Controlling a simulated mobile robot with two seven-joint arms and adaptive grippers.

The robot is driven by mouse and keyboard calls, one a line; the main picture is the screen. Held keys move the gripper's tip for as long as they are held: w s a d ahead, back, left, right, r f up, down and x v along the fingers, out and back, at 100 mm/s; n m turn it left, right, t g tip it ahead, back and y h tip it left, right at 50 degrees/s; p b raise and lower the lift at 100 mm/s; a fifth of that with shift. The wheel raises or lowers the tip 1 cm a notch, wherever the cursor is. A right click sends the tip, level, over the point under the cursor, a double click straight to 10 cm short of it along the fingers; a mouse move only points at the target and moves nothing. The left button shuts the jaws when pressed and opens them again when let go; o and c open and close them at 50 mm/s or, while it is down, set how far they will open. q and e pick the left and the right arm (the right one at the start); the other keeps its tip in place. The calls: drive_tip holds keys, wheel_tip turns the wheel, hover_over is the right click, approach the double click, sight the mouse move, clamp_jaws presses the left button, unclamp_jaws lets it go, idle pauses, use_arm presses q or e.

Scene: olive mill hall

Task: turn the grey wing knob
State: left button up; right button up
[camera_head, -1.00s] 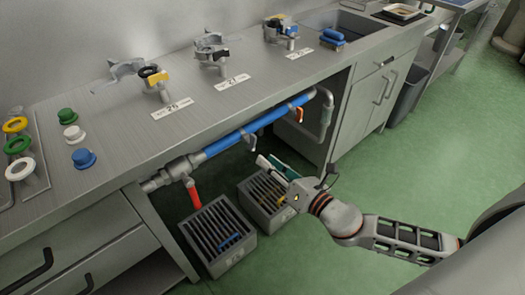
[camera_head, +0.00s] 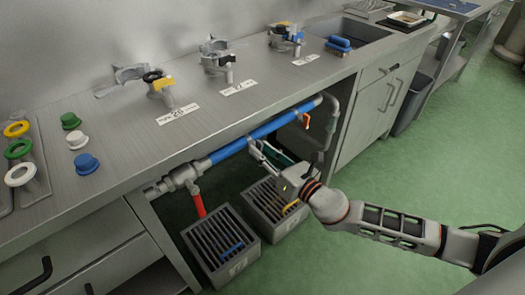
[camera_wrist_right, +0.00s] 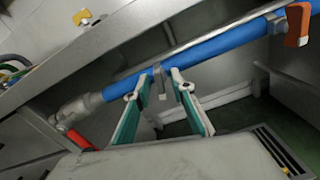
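The grey wing knob (camera_wrist_right: 159,83) hangs below the blue pipe (camera_wrist_right: 195,62) in the right wrist view. My right gripper (camera_wrist_right: 158,86) is open, with one finger on each side of the knob. The fingertips reach up close to the pipe; whether they touch the knob I cannot tell. In the head view my right gripper (camera_head: 259,149) is under the blue pipe (camera_head: 229,149), below the counter edge, and the knob is hard to make out behind its fingers. My left gripper is not in view.
A red lever (camera_head: 198,204) hangs from the valve left of the knob. An orange handle (camera_head: 306,120) is on the pipe to the right. Two slatted grey crates (camera_head: 208,262) stand on the floor below. The counter (camera_head: 130,133) overhangs the pipe.

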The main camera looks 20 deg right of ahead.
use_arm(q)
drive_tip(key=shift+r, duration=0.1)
use_arm(e)
drive_tip(key=shift+w, duration=0.1)
clamp_jaws()
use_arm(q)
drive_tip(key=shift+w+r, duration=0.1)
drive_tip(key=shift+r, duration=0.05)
use_arm(e)
drive_tip(key=shift+m, duration=0.3)
use_arm(q)
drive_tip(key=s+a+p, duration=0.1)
drive_tip(key=p, duration=0.2)
use_arm(e)
drive_tip(key=m, duration=1.4)
drive_tip(key=shift+d+f+m, duration=0.15)
drive_tip(key=shift+f+m, duration=0.05)
drive_tip(key=shift+m, duration=0.1)
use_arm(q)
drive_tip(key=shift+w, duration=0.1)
